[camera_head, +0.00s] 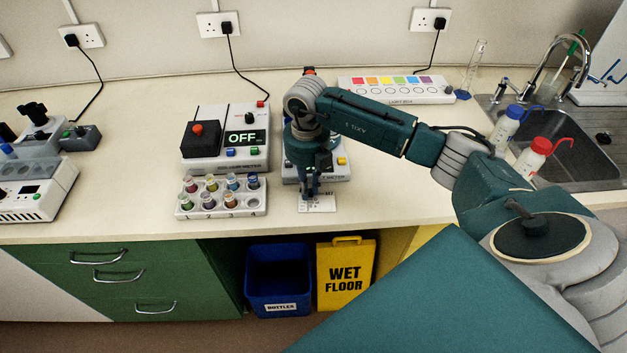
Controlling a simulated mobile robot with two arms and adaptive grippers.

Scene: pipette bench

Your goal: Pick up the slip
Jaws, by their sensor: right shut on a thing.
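The slip (318,205) is a small white piece of paper with dark print near the front edge of the bench. My right gripper (309,197) points down over its left part, and its fingertips meet the slip. The gripper is shut on the slip and hides some of it. I cannot tell whether the slip is lifted off the bench. My left gripper is not in view.
A white vial rack (222,205) with several coloured vials stands just left of the gripper. A meter reading OFF (216,140) stands behind the rack. A second meter (343,170) is partly hidden behind my right arm. The bench front to the right is clear.

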